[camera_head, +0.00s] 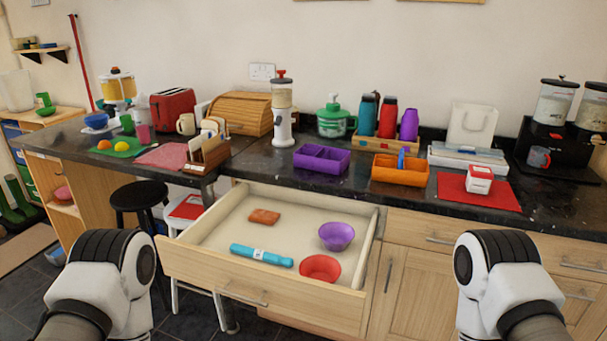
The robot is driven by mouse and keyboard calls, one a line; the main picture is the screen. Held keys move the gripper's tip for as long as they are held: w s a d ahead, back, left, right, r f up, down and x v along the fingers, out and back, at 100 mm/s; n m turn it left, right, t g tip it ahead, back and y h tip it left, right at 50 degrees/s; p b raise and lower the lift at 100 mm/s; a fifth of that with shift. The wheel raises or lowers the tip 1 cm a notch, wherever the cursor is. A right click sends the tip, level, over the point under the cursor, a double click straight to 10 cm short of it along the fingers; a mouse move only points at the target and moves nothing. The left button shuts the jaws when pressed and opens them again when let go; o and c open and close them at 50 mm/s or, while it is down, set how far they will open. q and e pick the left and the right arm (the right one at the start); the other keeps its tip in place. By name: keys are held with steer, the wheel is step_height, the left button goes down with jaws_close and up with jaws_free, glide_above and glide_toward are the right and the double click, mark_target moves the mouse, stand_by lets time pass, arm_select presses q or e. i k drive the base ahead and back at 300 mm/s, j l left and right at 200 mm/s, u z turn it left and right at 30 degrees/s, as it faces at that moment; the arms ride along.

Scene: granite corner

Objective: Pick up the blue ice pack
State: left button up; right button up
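A small upright blue piece (402,158) stands in the orange divided bin (414,176) on the dark counter, and its lower part is hidden by the bin's wall. A long light-blue item with a white label (261,256) lies in the open drawer (205,265), near its front wall. I cannot tell which of these blue things is the ice pack. My white arm links show at the lower left and lower right, in front of the counter. Neither gripper's fingers show.
The drawer also holds an orange-brown block (264,217), a purple bowl (337,236) and a red bowl (320,268). A purple divided bin (322,160) stands left of the orange one. A black stool (140,196) is left of the drawer.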

mark_target(401, 158)
steer(key=i+l, duration=0.1)
steer(key=l, duration=0.25)
steer(key=i+l+z, duration=0.1)
steer(key=l, duration=0.2)
steer(key=i+l, duration=0.15)
steer(key=l, duration=0.2)
steer(key=i+l+z, duration=0.1)
steer(key=l, duration=0.25)
